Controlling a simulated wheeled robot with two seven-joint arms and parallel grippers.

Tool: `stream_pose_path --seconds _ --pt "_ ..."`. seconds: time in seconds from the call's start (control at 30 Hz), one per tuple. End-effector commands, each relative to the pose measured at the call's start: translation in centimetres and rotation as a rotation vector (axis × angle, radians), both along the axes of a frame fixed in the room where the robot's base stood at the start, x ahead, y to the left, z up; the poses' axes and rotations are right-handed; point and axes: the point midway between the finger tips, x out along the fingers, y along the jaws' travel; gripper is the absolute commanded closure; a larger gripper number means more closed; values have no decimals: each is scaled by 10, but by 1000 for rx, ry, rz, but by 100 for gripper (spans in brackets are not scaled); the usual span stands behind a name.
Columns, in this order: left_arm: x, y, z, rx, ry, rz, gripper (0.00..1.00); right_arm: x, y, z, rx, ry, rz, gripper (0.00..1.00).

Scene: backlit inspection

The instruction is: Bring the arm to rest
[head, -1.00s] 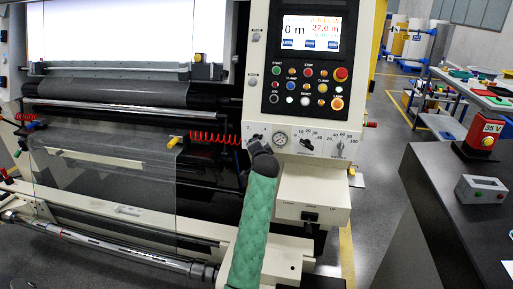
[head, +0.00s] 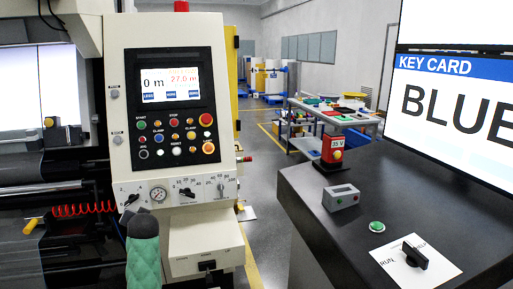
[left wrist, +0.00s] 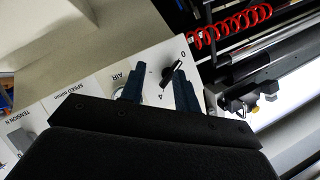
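My left arm in its green quilted sleeve rises from the bottom of the head view, with my left gripper (head: 136,212) in front of the lower left of the control panel (head: 165,60). In the left wrist view the two dark fingers of my left gripper (left wrist: 156,72) stand apart with nothing held between them. A black selector knob (left wrist: 173,72) on the white panel shows beyond the gap, close to one finger. I cannot tell whether a finger touches it. My right gripper is in no view.
A dark bench (head: 300,205) on the right carries a grey button box (head: 341,197), a green button (head: 377,227) and a RUN selector knob (head: 408,257). A screen (head: 455,110) reads "KEY CARD BLUE". A cart (head: 330,115) stands behind. Floor shows between machine and bench.

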Motion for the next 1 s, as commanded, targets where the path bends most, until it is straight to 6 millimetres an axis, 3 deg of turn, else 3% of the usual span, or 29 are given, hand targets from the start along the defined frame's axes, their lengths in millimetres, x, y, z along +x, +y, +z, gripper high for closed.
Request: stream_pose_path --seconds 0.2,0.37,0.67,1.0 --pt "-25 -46 24 -269 -42 -11 68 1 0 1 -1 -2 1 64" --pt "-57 -87 17 -414 -13 -46 68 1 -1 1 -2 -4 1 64" --pt "-131 -150 -33 -565 124 -112 68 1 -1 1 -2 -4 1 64" --pt "-246 -213 -112 -641 350 -206 68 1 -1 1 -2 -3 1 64"
